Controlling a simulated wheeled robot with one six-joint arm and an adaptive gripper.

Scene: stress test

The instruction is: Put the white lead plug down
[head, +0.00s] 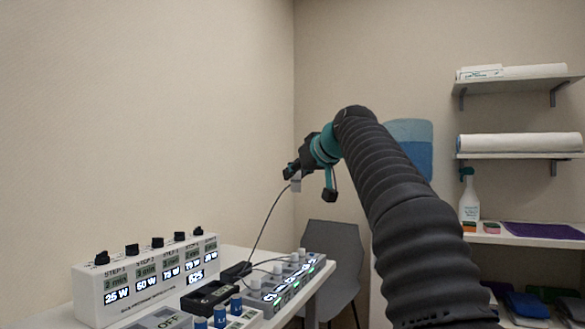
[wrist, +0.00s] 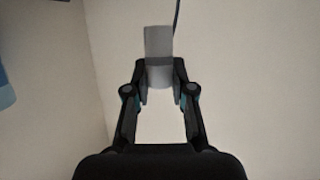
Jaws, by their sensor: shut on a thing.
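My gripper (head: 311,184) is raised above the far end of the table, shut on the white lead plug (head: 296,185). In the wrist view the plug (wrist: 158,44) looks light grey and sits between the fingertips of my gripper (wrist: 159,82). A dark lead (head: 265,222) hangs from the plug down to the devices on the table. The plug is in the air and touches no surface that I can see.
A white box with knobs and lit displays (head: 146,279) stands on the table at left. A grey unit with white plugs (head: 287,279) stands near the table's right edge. A grey chair (head: 335,254) is behind. Shelves (head: 520,157) hang at right.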

